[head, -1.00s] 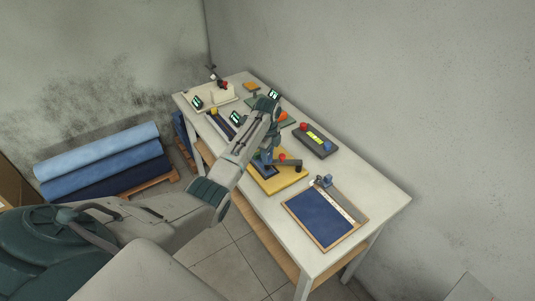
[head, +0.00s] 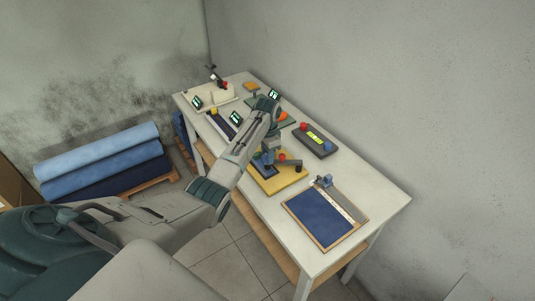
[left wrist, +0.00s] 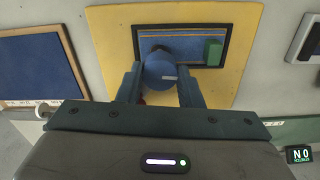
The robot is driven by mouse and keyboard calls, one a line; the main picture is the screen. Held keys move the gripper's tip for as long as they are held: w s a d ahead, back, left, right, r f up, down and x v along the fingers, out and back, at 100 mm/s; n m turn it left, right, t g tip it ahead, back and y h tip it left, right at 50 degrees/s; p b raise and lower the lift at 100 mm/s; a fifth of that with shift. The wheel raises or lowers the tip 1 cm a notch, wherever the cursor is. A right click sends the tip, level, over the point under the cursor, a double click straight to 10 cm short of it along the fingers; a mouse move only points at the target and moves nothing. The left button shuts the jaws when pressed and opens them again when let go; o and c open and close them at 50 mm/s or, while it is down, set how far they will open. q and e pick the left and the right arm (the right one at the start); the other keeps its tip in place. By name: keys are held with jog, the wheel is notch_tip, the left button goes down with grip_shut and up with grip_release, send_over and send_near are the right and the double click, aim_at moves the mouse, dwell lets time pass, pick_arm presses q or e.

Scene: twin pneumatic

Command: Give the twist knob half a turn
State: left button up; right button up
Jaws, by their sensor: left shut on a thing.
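The yellow panel also shows in the head view (head: 289,184), in the middle of the table. My left gripper (left wrist: 161,84) is shut on the knob, one finger on each side. In the head view my left gripper (head: 267,150) points down over the panel, and the knob is hard to make out there. My right gripper is not in view.
A green block (left wrist: 214,52) sits on the same plate, right of the knob. The table (head: 360,185) also holds a wood-framed blue board (head: 319,218), a dark box with a red button (head: 303,126) and several small devices further back. Blue rolls (head: 100,165) lie on a pallet at left.

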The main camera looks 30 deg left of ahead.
pick_arm(q)
jog(key=n, duration=0.5)
jog(key=shift+n, duration=0.3)
jog(key=n, duration=1.3)
jog(key=shift+n, duration=0.4)
jog(key=o, duration=1)
jog(key=shift+r, duration=0.15)
